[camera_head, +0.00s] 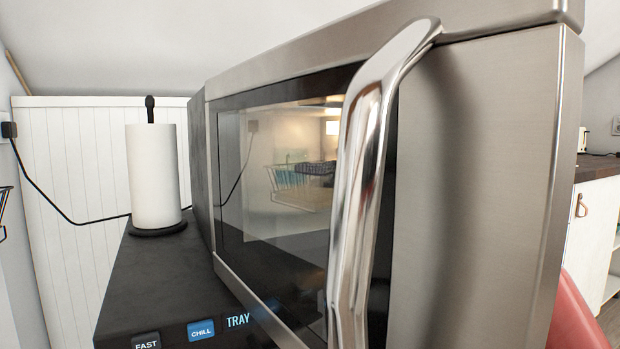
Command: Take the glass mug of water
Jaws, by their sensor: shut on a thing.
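No glass mug of water shows in the head view. My gripper is not in view either, so what it holds cannot be seen. A large steel microwave-like appliance (480,190) fills the middle and right, very close. Its dark glass window (285,190) shows reflections, among them a wire basket, and nothing inside can be made out clearly. A thick shiny handle (362,180) runs up and down its front.
A paper towel roll (153,178) stands upright on a dark surface (150,280) at the left. Lit labels show along its near edge. A black cable (75,215) hangs along the white panelled wall. A red object (578,318) shows lower right, near a white cabinet (588,235).

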